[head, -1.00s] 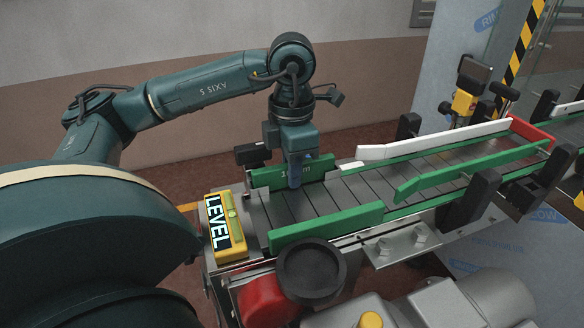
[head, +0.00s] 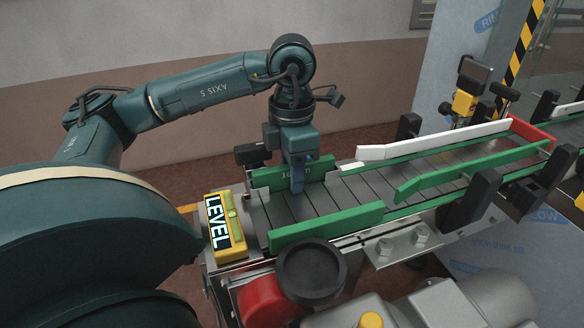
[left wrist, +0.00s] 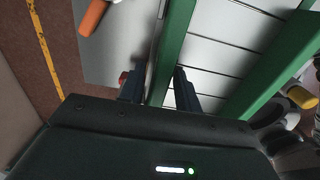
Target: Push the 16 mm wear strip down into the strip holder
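The green strip piece with a partly covered "16 m…" label (head: 322,170) stands along the far side of the conveyor. I take it as the wear strip; the strip holder cannot be told apart from it. My left gripper (head: 297,185) points down at this strip, with one finger in front of it covering part of the label. In the left wrist view, my left gripper's two fingers (left wrist: 160,88) are apart, one on each side of the green strip (left wrist: 174,42). A narrow gap seems to show beside the strip. My right gripper is out of view.
A yellow level (head: 226,226) lies at the conveyor's near-left end. Green guides (head: 326,226) and a white rail (head: 435,143) border the grey slatted belt (head: 350,190). Black brackets (head: 475,198) stick up at the right. A black round knob (head: 311,270) stands in front.

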